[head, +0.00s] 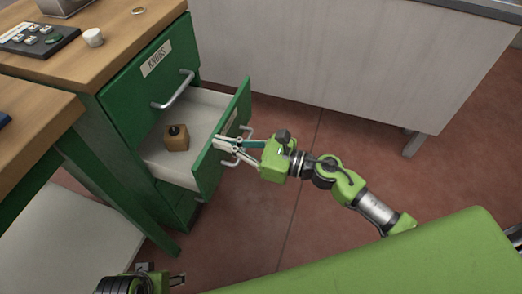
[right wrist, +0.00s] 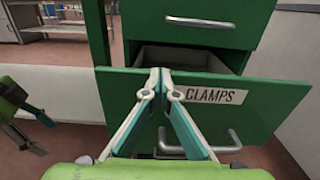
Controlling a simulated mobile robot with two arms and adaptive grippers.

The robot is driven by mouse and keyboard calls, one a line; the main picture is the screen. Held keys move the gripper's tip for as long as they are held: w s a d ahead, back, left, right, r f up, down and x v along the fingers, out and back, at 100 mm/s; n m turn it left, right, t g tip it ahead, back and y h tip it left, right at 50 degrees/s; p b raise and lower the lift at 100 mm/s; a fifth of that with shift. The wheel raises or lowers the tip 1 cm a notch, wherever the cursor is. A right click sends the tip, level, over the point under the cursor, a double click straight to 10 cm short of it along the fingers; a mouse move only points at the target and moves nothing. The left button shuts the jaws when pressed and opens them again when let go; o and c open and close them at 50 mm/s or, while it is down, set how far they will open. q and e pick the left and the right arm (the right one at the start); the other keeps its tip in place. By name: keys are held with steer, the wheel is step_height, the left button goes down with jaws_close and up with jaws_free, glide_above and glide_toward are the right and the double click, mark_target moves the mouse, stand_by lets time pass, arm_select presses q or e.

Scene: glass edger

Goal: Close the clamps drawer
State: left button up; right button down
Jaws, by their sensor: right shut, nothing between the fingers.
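The clamps drawer stands pulled out of the green cabinet; its green front (head: 240,104) faces right in the head view. Its white inside holds a wooden block with a black knob (head: 176,140). In the right wrist view the front (right wrist: 120,88) carries the label CLAMPS (right wrist: 215,97) and a metal handle (right wrist: 205,147). My right gripper (head: 217,143) is shut and empty, its fingertips (right wrist: 159,73) at the drawer front, left of the label in the wrist view; I cannot tell if they touch. My left gripper (right wrist: 44,136) is apart from the drawer with its fingers spread.
The KNOBS drawer (head: 130,85) above is shut. A wooden top (head: 110,50) holds a keypad (head: 38,38), a white knob (head: 93,37) and a ring (head: 138,10). A pale panel (head: 340,60) stands behind. Red floor (head: 300,225) is open right of the drawer.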

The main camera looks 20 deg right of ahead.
steer(key=x, duration=1.2)
steer(key=shift+w+a, duration=0.2)
steer(key=shift+a, duration=0.1)
